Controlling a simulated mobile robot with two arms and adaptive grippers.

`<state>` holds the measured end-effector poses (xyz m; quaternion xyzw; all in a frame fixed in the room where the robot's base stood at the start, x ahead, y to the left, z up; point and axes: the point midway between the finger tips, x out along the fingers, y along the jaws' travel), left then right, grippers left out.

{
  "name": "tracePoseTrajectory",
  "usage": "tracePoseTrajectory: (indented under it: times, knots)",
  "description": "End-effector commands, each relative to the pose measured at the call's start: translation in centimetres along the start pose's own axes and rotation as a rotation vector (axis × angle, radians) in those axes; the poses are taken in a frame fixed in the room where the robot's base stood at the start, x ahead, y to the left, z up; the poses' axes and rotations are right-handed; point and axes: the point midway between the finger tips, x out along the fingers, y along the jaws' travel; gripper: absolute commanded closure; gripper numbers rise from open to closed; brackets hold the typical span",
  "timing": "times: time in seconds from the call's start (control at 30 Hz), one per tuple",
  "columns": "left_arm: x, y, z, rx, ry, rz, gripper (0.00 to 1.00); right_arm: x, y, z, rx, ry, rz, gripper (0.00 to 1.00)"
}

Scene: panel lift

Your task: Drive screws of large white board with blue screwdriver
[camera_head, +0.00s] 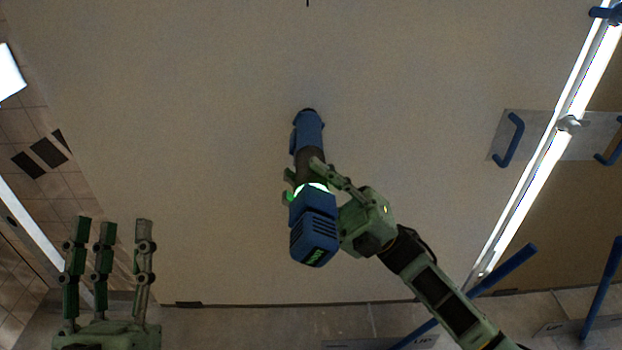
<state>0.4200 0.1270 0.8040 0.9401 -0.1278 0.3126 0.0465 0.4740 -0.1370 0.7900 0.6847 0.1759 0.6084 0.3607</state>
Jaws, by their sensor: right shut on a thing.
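The large white board (420,90) fills most of the head view, overhead. The blue screwdriver (314,225) is in the middle of the view, with its tip end pointing up the picture towards the board. My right gripper (315,178) is shut around the dark grip of the screwdriver. The tip overlaps the board in the picture; I cannot tell whether it touches. My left gripper (110,250) is at the lower left, its fingers spread and pointing up the picture, with nothing between them. A small dark mark (307,3) shows on the board at the top edge.
A bright light tube (540,160) runs along the right side. A clear plate with blue handles (510,140) is beside it. Blue bars (510,266) stand at the lower right. A tiled wall (25,125) is at the left. Space around the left gripper looks free.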

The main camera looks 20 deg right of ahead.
Motion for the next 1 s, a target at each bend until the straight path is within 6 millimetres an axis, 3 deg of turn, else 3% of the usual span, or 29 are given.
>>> tracePoseTrajectory:
  times: [1.0]
  knots:
    - [-0.7, -0.8, 5.0, 0.013, -0.263, -0.014, 0.60, 0.2, 0.2, -3.0, 0.000, 0.005, 0.005, 1.00]
